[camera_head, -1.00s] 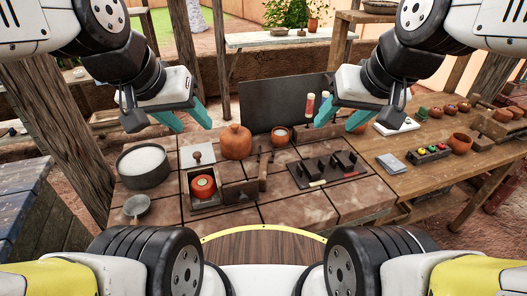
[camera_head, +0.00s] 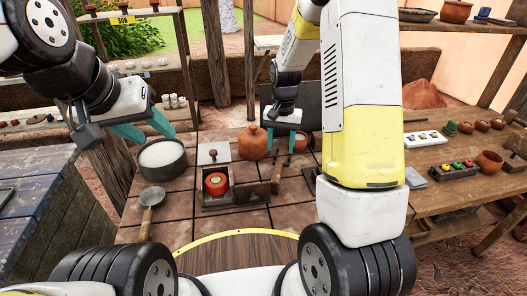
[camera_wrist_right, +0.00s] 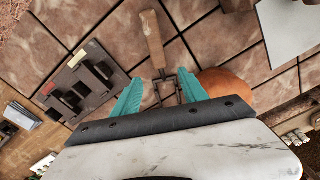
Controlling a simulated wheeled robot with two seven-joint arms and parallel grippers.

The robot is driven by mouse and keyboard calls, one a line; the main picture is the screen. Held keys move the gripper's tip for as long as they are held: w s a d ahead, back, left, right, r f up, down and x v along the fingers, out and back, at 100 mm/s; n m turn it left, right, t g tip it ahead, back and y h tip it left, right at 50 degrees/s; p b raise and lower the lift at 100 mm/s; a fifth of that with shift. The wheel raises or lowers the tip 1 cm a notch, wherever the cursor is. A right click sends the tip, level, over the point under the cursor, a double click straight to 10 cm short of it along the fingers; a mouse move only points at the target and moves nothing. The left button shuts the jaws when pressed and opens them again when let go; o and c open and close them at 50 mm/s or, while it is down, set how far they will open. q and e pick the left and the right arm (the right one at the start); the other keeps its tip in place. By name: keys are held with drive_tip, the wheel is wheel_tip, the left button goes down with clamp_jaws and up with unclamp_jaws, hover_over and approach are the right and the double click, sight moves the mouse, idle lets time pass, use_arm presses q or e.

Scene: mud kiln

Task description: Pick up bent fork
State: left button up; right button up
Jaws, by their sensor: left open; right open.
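The bent fork lies on the tiled counter, its wooden handle (camera_head: 277,179) toward me in the head view. In the right wrist view its handle (camera_wrist_right: 153,38) points up the picture, and its metal tines lie between my right gripper's fingertips in the picture. My right gripper (camera_head: 281,142) is open above the tine end, pointing down; it also shows in the right wrist view (camera_wrist_right: 161,80). I cannot tell how high it is above the fork. My left gripper (camera_head: 151,132) is open and empty, in the air over the grey pot (camera_head: 162,170) at the left.
A lidded clay pot (camera_head: 252,143) stands just left of the fork. A ladle (camera_head: 151,197) lies at the left.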

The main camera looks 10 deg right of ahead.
sight(280, 164)
drive_tip(key=shift+w+a+f, duration=0.15)
drive_tip(key=shift+w+f, duration=0.05)
drive_tip(key=shift+f, duration=0.75)
wheel_tip(280, 164, down, 7)
drive_tip(key=shift+r, duration=0.1)
clamp_jaws()
